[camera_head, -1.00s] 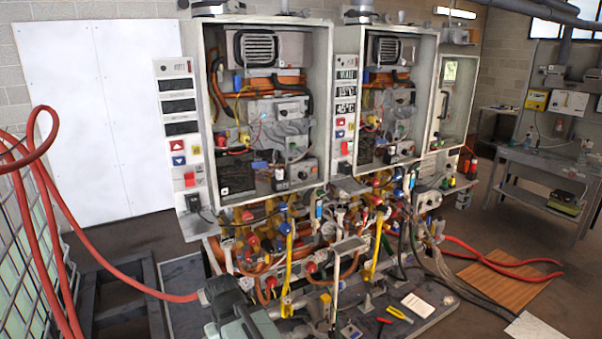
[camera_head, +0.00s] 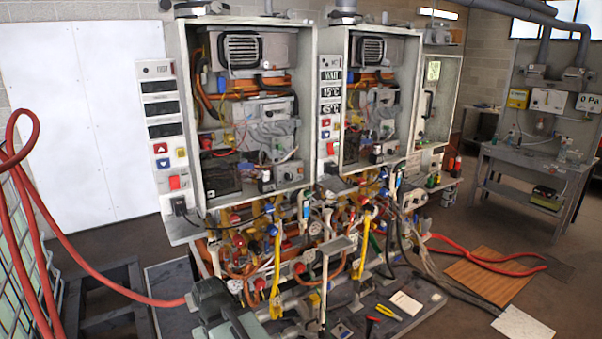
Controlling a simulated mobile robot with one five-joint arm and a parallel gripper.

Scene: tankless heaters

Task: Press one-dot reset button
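The left heater's control panel (camera_head: 160,115) has dark displays, a red arrow button (camera_head: 160,148), a blue arrow button (camera_head: 162,162), a small yellow button (camera_head: 181,152) and a larger red button (camera_head: 174,182) below. The middle heater's panel (camera_head: 330,70) has lit displays reading "WAIT", "15°C" and "45°C", with a red button (camera_head: 331,148) low on it. The right heater (camera_head: 438,95) is partly hidden by the middle one. Dot marks and button labels are too small to read. My gripper is not in view.
Dense pipes and valves (camera_head: 275,225) hang below the heaters. A grey-green pump-like unit (camera_head: 225,315) with a red hose (camera_head: 120,292) stands in front at left. Tools lie on the base plate (camera_head: 415,325).

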